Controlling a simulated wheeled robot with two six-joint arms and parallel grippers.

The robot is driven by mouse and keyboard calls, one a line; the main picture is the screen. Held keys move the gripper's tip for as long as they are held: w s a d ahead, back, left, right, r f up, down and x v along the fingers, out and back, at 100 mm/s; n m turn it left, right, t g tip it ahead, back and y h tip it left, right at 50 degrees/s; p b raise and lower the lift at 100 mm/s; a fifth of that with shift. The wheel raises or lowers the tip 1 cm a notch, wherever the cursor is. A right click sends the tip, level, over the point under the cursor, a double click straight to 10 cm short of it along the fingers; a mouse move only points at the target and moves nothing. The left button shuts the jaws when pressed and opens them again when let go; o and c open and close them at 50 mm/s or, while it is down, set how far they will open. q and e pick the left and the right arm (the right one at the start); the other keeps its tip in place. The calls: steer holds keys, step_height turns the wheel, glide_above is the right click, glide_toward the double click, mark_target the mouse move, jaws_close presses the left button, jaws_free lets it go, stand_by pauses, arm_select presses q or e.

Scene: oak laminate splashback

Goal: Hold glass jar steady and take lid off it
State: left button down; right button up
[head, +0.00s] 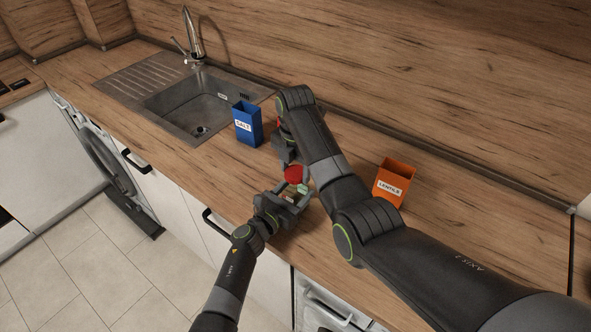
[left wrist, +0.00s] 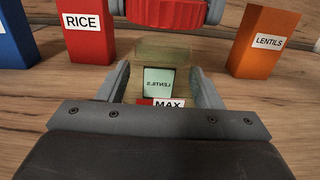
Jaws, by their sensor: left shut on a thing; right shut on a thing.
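The small clear glass jar (head: 289,192) is between the fingers of my left gripper (head: 287,197), which is shut on it over the counter. In the left wrist view the jar (left wrist: 160,54) shows a pale mirrored label and a red-and-white MAX mark low down. The red ribbed lid (head: 293,174) is held in my right gripper (head: 294,167), which reaches over from the right. In the left wrist view the lid (left wrist: 166,12) appears above the jar with a narrow gap between them. My right arm hides part of the right gripper.
A blue SALT box (head: 247,123) stands left of my right gripper, near the sink (head: 195,103). An orange LENTILS box (head: 393,182) stands to the right. A red RICE box (left wrist: 86,32) stands behind the jar, mostly hidden in the head view. The counter's left part is clear.

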mark_target(295, 172)
steer(key=shift+r, duration=2)
arm_select(q)
steer(key=shift+c, duration=1.6)
jaws_free()
steer(key=shift+a, duration=0.1)
steer(key=v, duration=1)
steer(key=shift+s+a+f, duration=0.1)
steer(key=shift+s, duration=0.1)
steer(key=shift+s+a, duration=0.4)
steer(key=shift+s, duration=0.2)
